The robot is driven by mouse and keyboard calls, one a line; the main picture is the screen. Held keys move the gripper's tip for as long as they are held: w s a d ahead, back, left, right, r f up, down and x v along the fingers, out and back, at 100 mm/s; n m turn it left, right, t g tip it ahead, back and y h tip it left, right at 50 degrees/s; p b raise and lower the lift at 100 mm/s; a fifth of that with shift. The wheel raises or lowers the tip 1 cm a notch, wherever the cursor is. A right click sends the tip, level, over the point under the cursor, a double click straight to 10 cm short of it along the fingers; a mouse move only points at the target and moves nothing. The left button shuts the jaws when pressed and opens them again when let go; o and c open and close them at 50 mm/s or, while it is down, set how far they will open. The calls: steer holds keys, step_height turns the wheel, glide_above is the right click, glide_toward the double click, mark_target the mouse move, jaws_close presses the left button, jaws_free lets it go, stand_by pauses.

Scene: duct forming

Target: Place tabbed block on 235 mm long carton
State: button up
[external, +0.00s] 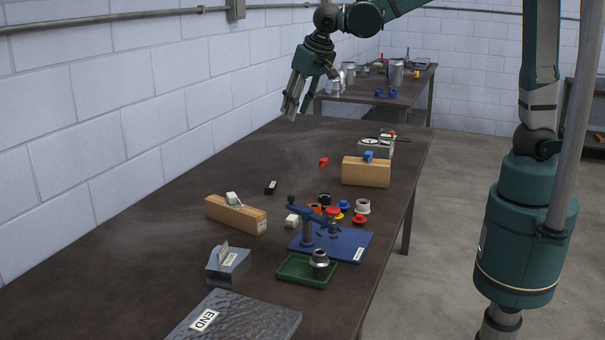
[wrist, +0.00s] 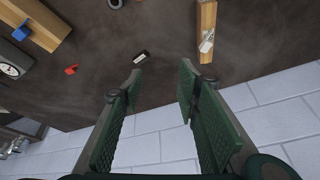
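Two tan cartons lie on the brown table: a left carton (external: 225,214) with a white piece (external: 233,199) on top, and a right carton (external: 366,173) with a blue piece (external: 369,156) on top. I cannot tell which is 235 mm long. A red piece (external: 323,161) with a projection and a small black block (external: 271,187) with a white label lie between them. Which piece is the tabbed block is unclear. The wrist view also shows the red piece (wrist: 71,69), black block (wrist: 141,56) and left carton (wrist: 206,17). My gripper (external: 294,112) is open, empty and high above the table's far left side.
A grey block with a labelled fin (external: 228,264), a blue fixture (external: 330,243), a green tray (external: 300,272) and several small colored parts occupy the near side. A gauge box (external: 373,148) stands behind the right carton. A wall borders the table's left.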

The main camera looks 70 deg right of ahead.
steer(key=s+d+r+n+t+y, duration=0.15)
steer(key=s+d, duration=0.25)
steer(key=s, duration=0.5)
steer(key=s+d+r+n, duration=0.15)
steer(key=s+d, duration=0.25)
steer(key=s, duration=0.4)
steer(key=s+d+f+n, duration=0.1)
steer(key=s+d, duration=0.1)
steer(key=s, duration=0.5)
steer(key=s+d+f+n+t, duration=0.1)
steer(key=s+d+f, duration=0.1)
steer(key=s, duration=0.6)
